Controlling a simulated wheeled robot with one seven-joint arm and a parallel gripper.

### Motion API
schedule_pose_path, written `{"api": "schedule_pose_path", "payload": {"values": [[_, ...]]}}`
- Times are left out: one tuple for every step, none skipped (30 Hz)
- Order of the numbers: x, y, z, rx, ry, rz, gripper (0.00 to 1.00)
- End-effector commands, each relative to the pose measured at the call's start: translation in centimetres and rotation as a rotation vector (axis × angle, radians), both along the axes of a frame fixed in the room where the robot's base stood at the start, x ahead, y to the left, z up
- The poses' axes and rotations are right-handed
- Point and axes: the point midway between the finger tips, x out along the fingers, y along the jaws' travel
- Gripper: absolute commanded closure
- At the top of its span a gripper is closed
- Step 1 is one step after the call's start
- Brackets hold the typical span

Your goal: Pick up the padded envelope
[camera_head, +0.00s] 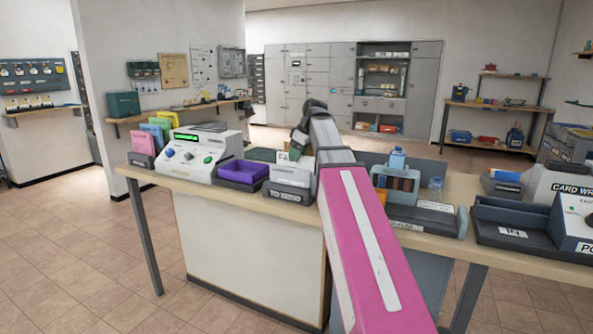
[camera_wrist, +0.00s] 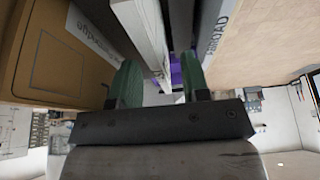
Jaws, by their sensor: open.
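In the head view my arm reaches over the counter, and my gripper (camera_head: 294,150) hangs above a grey labelled tray (camera_head: 292,174) holding upright pale items. In the wrist view my gripper (camera_wrist: 162,80) has two green fingers, spread apart. A thin white upright item (camera_wrist: 148,28) stands ahead, around the gap between the fingers; I see no grip on it. A brown, flat-faced item with an outlined rectangle (camera_wrist: 55,60) is left of the fingers. I cannot tell which item is the padded envelope. My arm hides part of the counter.
A purple-lined tray (camera_head: 241,172) and a white scale-like machine (camera_head: 190,155) stand left on the counter. The tiled floor (camera_head: 75,250) at left is clear.

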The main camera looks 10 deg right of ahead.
Motion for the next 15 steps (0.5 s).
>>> {"api": "schedule_pose_path", "payload": {"values": [[0.00,0.00,0.01,0.000,0.000,0.000,0.57],[-0.01,-0.01,0.01,0.000,0.000,0.000,0.57],[-0.01,-0.01,0.01,0.000,0.000,0.000,0.57],[-0.01,-0.01,0.00,0.000,0.000,0.000,0.57],[-0.01,-0.01,-0.02,0.000,0.000,0.000,0.57],[-0.01,-0.01,-0.04,0.000,0.000,0.000,0.57],[-0.01,-0.01,-0.06,0.000,0.000,0.000,0.57],[-0.01,-0.02,-0.10,0.000,0.000,0.000,0.57],[-0.02,-0.02,-0.14,0.000,0.000,0.000,0.57],[-0.01,-0.02,-0.18,0.000,0.000,0.000,0.57],[-0.03,-0.02,-0.22,0.000,0.000,0.000,0.57],[-0.02,-0.02,-0.27,0.000,0.000,0.000,0.57],[-0.02,-0.02,-0.30,0.000,0.000,0.000,0.57],[-0.03,-0.02,-0.35,0.000,0.000,0.000,0.57],[-0.02,-0.01,-0.39,0.000,0.000,0.000,0.57]]}}
